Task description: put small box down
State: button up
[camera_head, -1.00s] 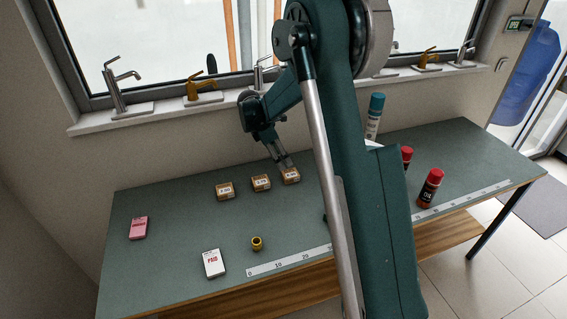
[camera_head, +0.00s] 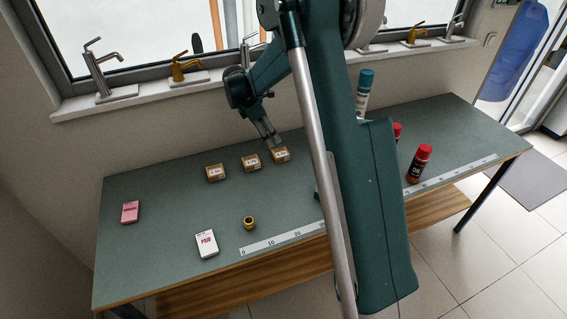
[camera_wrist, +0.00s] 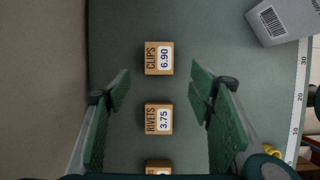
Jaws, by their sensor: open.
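Three small brown boxes stand in a row on the green table (camera_head: 150,255): a left box (camera_head: 215,172), a middle box (camera_head: 251,163) and a right box (camera_head: 281,155). In the wrist view the clips box (camera_wrist: 158,58) is marked 6.90 and the rivets box (camera_wrist: 158,118) 3.75. A third box (camera_wrist: 158,167) is cut off at the bottom edge, its label mostly hidden. My gripper (camera_head: 270,141) is just above and beside the right box. In the wrist view my gripper (camera_wrist: 162,92) has its green fingers spread wide, with nothing held between them.
A white box (camera_head: 206,244), a pink box (camera_head: 130,212), a brass fitting (camera_head: 249,223) and a white ruler strip (camera_head: 285,238) lie toward the front and left. A red-capped bottle (camera_head: 418,163) and a teal-capped can (camera_head: 363,95) stand right. Taps line the sill (camera_head: 150,98) behind.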

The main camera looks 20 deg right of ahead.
jog(key=s+a+r+m+t+y, duration=0.3)
jog(key=s+r+m, duration=0.5)
jog(key=s+r, duration=1.15)
jog(key=s+a+m+t, duration=0.1)
jog(key=s+a+m, duration=0.1)
jog(key=s, duration=0.6)
jog(key=s+a+f+m+t+y, duration=0.1)
jog(key=s+m, duration=0.3)
jog(key=s, duration=0.5)
jog(key=s+a+f+m+t, duration=0.1)
jog(key=s+a+m+t, duration=0.1)
jog(key=s, duration=0.7)
jog(key=shift+s+a+m, duration=0.25)
jog(key=shift+a+m, duration=0.1)
jog(key=shift+m, duration=0.55)
